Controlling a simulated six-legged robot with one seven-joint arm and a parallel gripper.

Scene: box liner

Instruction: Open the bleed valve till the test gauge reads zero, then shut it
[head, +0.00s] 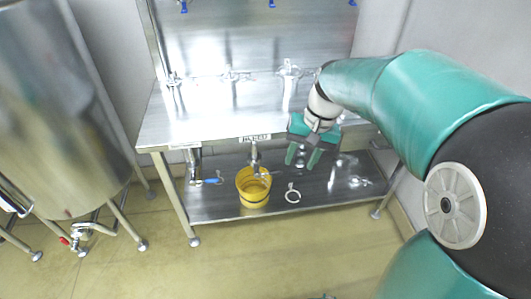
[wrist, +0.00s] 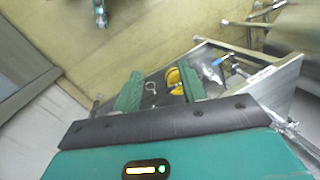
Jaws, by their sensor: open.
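A steel fitting (head: 255,160) hangs under the front of the steel table, above a yellow bucket (head: 252,190). It may be the bleed valve, but it is too small to tell, and I cannot make out a gauge dial or its reading. The bucket also shows in the wrist view (wrist: 172,78), partly hidden by a finger. My gripper (head: 302,158) is open and empty, to the right of the fitting and apart from it, in front of the table's edge. Its two green fingers also show in the wrist view (wrist: 161,74).
The lower shelf (head: 225,208) carries the bucket, a ring clamp (head: 293,195) and a blue-handled part (head: 212,181). The tabletop (head: 200,120) has several steel fittings along its back. A large tank (head: 60,120) stands at left, with a red-handled valve (head: 65,241) below. The front floor is clear.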

